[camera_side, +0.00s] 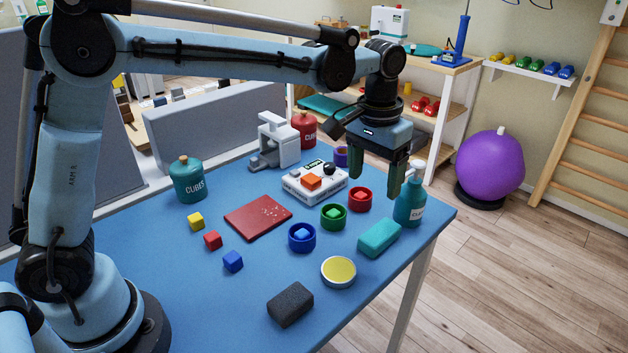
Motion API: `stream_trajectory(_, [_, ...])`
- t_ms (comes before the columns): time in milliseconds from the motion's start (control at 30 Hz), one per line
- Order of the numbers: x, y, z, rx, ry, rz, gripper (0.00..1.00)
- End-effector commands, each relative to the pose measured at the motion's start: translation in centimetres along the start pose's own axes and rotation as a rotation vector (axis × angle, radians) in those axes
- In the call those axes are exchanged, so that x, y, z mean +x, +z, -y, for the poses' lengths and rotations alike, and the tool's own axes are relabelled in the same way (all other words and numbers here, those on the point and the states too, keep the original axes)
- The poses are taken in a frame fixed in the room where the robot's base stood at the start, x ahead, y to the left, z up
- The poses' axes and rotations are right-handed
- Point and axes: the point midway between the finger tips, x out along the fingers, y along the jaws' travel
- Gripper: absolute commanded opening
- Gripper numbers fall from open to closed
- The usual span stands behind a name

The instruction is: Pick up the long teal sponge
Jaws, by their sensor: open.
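The long teal sponge (379,238) lies flat on the blue table (190,290), near its right edge. My gripper (375,188) hangs above the table with its two dark green fingers pointing down. It is open and nothing shows between the fingers. In the picture the fingers are above the sponge and apart from it. The sponge is in full view.
Close to the sponge stand a teal pump bottle (410,206), a green cup (334,216), a red cup (359,199), a blue cup (301,237) and a round yellow-topped tin (338,271). A dark grey sponge (290,304) lies at the front. A white device (303,190) stands behind.

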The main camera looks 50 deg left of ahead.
Motion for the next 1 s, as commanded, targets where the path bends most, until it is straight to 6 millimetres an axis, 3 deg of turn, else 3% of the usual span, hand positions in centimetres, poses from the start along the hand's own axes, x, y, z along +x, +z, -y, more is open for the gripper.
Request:
stream_trajectory(267, [1.8,-0.9,-1.3,0.0,-0.012,0.046,0.78])
stream_trajectory(600, [6.9,-0.7,-1.2,0.0,-0.012,0.045,0.78])
stream_trajectory(867, [8.7,-0.6,-1.2,0.0,-0.012,0.045,0.78])
stream_trajectory(1000, [10.7,-0.6,-1.3,0.0,-0.012,0.045,0.78])
